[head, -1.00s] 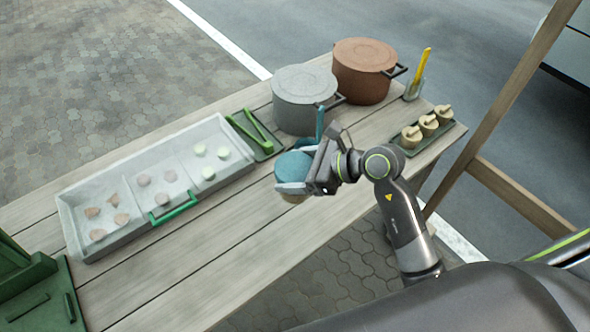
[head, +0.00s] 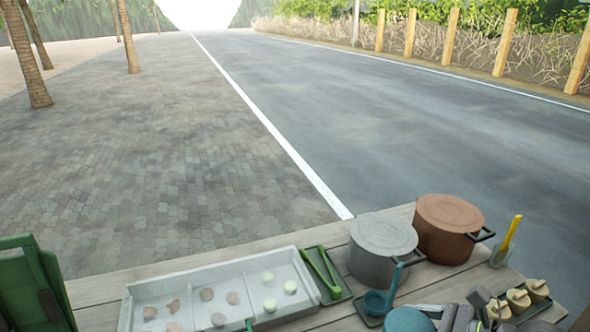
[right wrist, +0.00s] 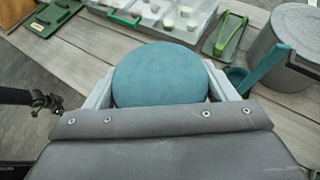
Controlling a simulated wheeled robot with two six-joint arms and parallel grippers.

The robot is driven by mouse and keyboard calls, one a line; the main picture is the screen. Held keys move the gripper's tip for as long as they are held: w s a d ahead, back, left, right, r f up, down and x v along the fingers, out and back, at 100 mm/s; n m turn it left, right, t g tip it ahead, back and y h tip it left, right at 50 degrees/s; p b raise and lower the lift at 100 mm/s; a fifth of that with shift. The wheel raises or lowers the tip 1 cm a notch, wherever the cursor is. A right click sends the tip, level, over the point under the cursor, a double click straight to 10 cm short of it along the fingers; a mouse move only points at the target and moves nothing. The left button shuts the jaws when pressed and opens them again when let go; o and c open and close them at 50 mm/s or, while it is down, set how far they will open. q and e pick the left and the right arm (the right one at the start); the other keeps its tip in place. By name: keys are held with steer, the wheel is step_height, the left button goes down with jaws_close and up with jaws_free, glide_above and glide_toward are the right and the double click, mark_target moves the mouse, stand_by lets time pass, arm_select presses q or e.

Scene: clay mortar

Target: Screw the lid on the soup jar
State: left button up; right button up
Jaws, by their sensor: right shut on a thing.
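The round teal lid (right wrist: 160,74) sits between the fingers of my right gripper (right wrist: 160,88) in the right wrist view. The fingers are shut on it, one on each side. In the head view the lid (head: 408,319) shows at the bottom edge, with part of my right gripper (head: 440,314) beside it. The soup jar is hidden under the lid, so I cannot tell how the lid sits on it. My left gripper is not in view.
A grey pot (head: 382,248) and a brown pot (head: 448,228) stand behind. A teal ladle (head: 384,298) is close to the lid. A sectioned tray (head: 125,312) and green tongs (head: 320,272) lie left; a yellow-handled tool (head: 511,232) and shaker-like pieces (head: 518,300) are right.

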steer(key=shift+s+d+r, duration=0.15)
steer(key=shift+s+r, duration=0.25)
steer(key=shift+s, duration=0.05)
stand_by(0.3)
steer(key=w+a+f+n+g+y, duration=0.2)
steer(key=a+n+g, duration=0.6)
steer(key=a, duration=0.7)
steer(key=shift+d, duration=0.1)
steer(key=shift+c, duration=1.4)
